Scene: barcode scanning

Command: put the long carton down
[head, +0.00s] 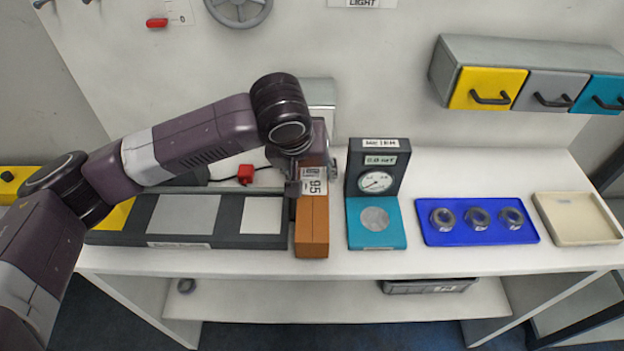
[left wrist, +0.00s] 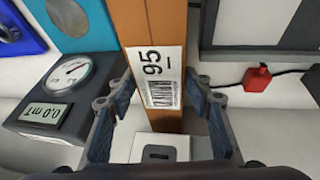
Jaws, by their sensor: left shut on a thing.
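The long carton (head: 312,235) is orange-brown with a white label marked 95 and a barcode. It lies lengthwise toward the front of the table, between the dark panel and the gauge. My left gripper (head: 312,180) is over its rear part. In the left wrist view the carton (left wrist: 157,25) runs between the two fingers of my left gripper (left wrist: 160,100), which is shut on it around the label end. I cannot tell whether the carton touches the table. My right gripper is not in view.
Left of the carton is a dark panel (head: 120,238) with light plates. Right of it stand a gauge (head: 376,180) on a teal base, a blue tray (head: 480,238) with several metal rings, and a beige tray (head: 590,238). A red block (head: 245,174) with a cable lies behind.

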